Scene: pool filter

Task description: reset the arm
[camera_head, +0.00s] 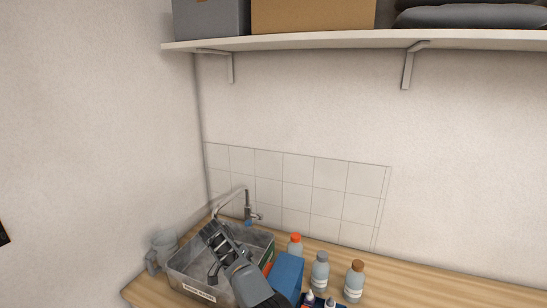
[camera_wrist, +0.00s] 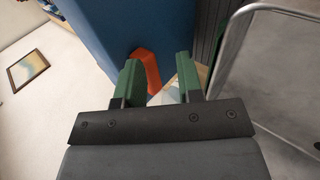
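My gripper (camera_wrist: 158,78) shows in the wrist view with its two green fingers apart and a gap between them. Nothing is clearly held in the gap. An orange part (camera_wrist: 148,68) shows behind the fingers, beside a large blue surface (camera_wrist: 110,22); I cannot tell whether anything touches it. In the head view, grey and black parts of my arm reach over the metal tub (camera_head: 193,287) at the counter's left end. The fingers cannot be made out clearly there.
A tap (camera_head: 248,206) stands behind the tub. A clear jug (camera_head: 163,246) is to its left. A blue box (camera_head: 287,272) and bottles with orange (camera_head: 295,240), grey (camera_head: 320,270) and brown (camera_head: 355,280) caps stand to its right. A shelf (camera_head: 300,41) with boxes hangs above.

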